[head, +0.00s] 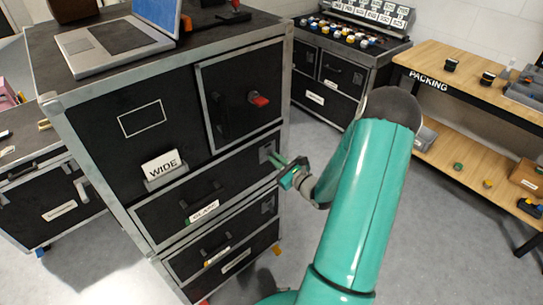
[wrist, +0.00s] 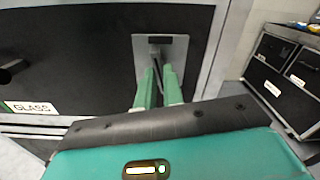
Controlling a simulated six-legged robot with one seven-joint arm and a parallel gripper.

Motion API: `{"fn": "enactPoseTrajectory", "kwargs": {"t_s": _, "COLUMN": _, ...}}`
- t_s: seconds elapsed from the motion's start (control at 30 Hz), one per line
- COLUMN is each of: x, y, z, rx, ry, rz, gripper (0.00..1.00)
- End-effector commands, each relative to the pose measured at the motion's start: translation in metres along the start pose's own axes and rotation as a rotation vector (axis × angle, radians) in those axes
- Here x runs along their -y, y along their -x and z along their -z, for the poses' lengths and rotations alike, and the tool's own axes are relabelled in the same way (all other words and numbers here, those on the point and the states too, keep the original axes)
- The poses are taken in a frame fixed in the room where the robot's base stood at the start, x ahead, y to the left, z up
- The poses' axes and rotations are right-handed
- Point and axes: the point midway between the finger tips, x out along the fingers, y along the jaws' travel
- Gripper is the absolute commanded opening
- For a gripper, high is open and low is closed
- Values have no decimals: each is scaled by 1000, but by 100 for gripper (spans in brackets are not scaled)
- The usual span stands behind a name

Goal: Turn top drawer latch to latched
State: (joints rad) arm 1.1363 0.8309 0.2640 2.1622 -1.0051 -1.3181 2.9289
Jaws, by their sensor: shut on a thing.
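The top drawer is the black drawer with the GLASS label (head: 204,208) on the tall cabinet. Its latch sits on a grey metal plate (wrist: 142,52) at the drawer's right end; the plate also shows in the head view (head: 265,149). My gripper (head: 276,161) reaches the plate from the right front. In the wrist view my green fingers (wrist: 156,75) are shut on the latch's dark, thin handle, which looks close to upright between them. The fingers hide its lower part, so I cannot tell its exact angle.
A laptop (head: 112,42) stands on top. A lower drawer (head: 222,250) has its own latch. A packing bench (head: 480,84) stands right; grey floor lies between.

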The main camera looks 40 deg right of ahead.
Motion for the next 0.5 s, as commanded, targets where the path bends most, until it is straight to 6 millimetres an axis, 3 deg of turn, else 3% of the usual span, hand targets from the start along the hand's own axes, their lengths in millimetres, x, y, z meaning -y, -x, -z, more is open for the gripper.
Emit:
{"fn": "enactPoseTrajectory", "kwargs": {"t_s": 0.1, "x": 0, "y": 0, "z": 0, "rx": 1, "ry": -75, "rz": 0, "gripper": 0}}
{"fn": "enactPoseTrajectory", "kwargs": {"t_s": 0.5, "x": 0, "y": 2, "z": 3, "rx": -4, "ry": -110, "rz": 4, "gripper": 0}}
